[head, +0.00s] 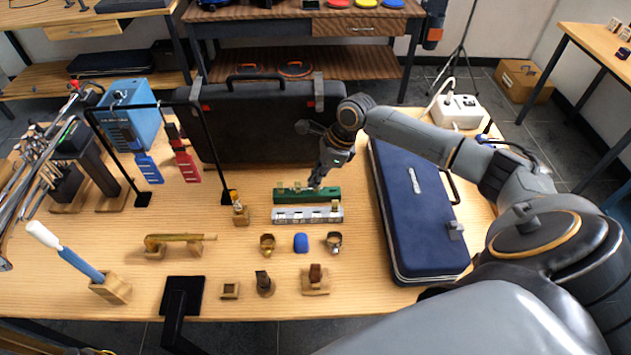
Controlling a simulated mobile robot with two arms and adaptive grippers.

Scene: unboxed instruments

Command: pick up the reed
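A green strip-shaped holder (290,198) lies near the middle of the table, with small pale tan pieces on it that look like reeds. One such reed-like piece (297,186) stands on its top, left of my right gripper. My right gripper (315,183) points down at the right half of the green holder, very close to it. Its fingers are small and dark here, and I cannot tell whether they are open, shut or holding a piece. A white-grey strip (300,217) lies just in front, with more small tan pieces on it. My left gripper is not in view.
A black case (260,125) stands behind, and a closed blue case (420,215) lies to the right under my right arm. Small ligature-like rings (267,244), a blue piece (300,243) and little stands lie in front. A black frame (205,150) rises at left.

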